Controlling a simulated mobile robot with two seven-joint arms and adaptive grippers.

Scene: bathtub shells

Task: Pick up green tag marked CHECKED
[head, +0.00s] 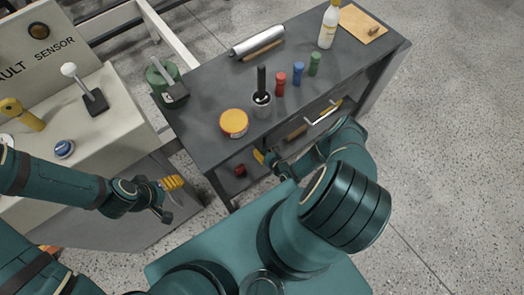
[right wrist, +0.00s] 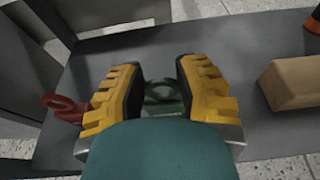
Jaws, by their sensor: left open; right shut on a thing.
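In the right wrist view, the green tag (right wrist: 163,92) shows as a ring-shaped green piece between the yellow fingers of my right gripper (right wrist: 160,92). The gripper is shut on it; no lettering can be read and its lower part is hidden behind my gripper. In the head view my right gripper (head: 264,159) reaches into the dark bench's lower shelf, and the green tag cannot be made out there. My left gripper (head: 171,184) is open and empty, beside the light console, away from the tag.
A red tag (right wrist: 65,107) lies left of my right gripper on the shelf (right wrist: 190,30); a wooden block (right wrist: 294,82) lies to the right. On the bench top stand an orange-lidded tin (head: 234,122), a dark cup (head: 261,107), several coloured cylinders and a bottle (head: 328,27).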

